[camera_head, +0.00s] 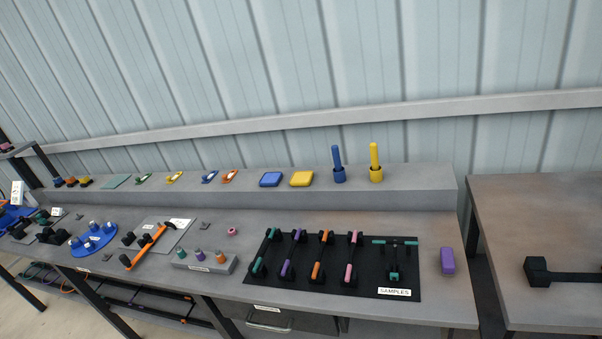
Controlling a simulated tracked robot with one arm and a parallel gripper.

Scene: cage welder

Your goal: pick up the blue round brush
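The blue round brush (338,165) stands upright on the raised grey shelf (420,194) at the back of the workbench, right of centre. It has a thin upright handle on a wider round base. A yellow one of the same shape (376,163) stands just to its right, a small gap apart. Nothing touches the blue brush. My gripper does not show in the camera_head view, so its state cannot be seen.
A ribbed wall rises behind. Another table (540,220) stands right, across a gap.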

